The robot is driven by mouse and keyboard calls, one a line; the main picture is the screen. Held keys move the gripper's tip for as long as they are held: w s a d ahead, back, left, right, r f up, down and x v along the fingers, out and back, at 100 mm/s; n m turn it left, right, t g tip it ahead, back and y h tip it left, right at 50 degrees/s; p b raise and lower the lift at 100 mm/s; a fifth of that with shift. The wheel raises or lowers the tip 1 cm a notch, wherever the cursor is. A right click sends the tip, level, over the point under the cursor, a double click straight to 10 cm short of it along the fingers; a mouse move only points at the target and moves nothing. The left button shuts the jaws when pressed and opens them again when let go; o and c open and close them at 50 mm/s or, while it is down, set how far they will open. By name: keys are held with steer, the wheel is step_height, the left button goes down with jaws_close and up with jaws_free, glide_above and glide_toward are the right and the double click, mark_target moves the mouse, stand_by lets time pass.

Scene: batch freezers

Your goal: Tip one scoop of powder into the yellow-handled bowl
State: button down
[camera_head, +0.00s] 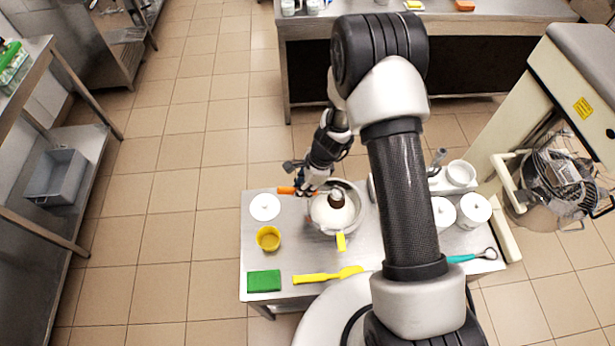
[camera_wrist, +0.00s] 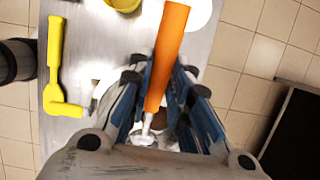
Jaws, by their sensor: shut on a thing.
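My gripper (camera_head: 308,187) is shut on the orange handle (camera_head: 286,190) of a scoop, at the left rim of the steel bowl. In the wrist view the orange handle (camera_wrist: 168,55) stands between the blue fingers (camera_wrist: 148,98), with its metal neck (camera_wrist: 148,124) running down between them. The steel bowl (camera_head: 361,213) has a yellow handle (camera_head: 341,241) pointing towards me and holds something white. A dark brown patch (camera_head: 336,199) shows over the white; I cannot tell whether it lies in the scoop or in the bowl. The scoop's head is largely hidden.
White lidded containers (camera_head: 473,210) and a teal-handled tool (camera_head: 470,257) stand right of my arm. A mixer (camera_head: 552,190) is further right.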

steer(key=p, duration=0.3)
steer(key=shift+s+a+f+h, duration=0.1)
steer(key=shift+a+f+h, duration=0.15)
steer(key=shift+h, duration=0.15)
steer(key=shift+a+f+p, duration=0.1)
steer(key=shift+f+p, duration=0.05)
steer(key=shift+p, duration=0.8)
steer(key=p, duration=0.1)
steer(key=h+p, duration=0.1)
steer(key=p, duration=0.1)
steer(key=shift+a+f, duration=0.1)
steer(key=shift+f, duration=0.15)
steer(key=shift+f+p, duration=0.1)
steer(key=shift+p, duration=0.4)
steer(key=shift+r+p, duration=0.7)
steer(key=shift+r, duration=0.35)
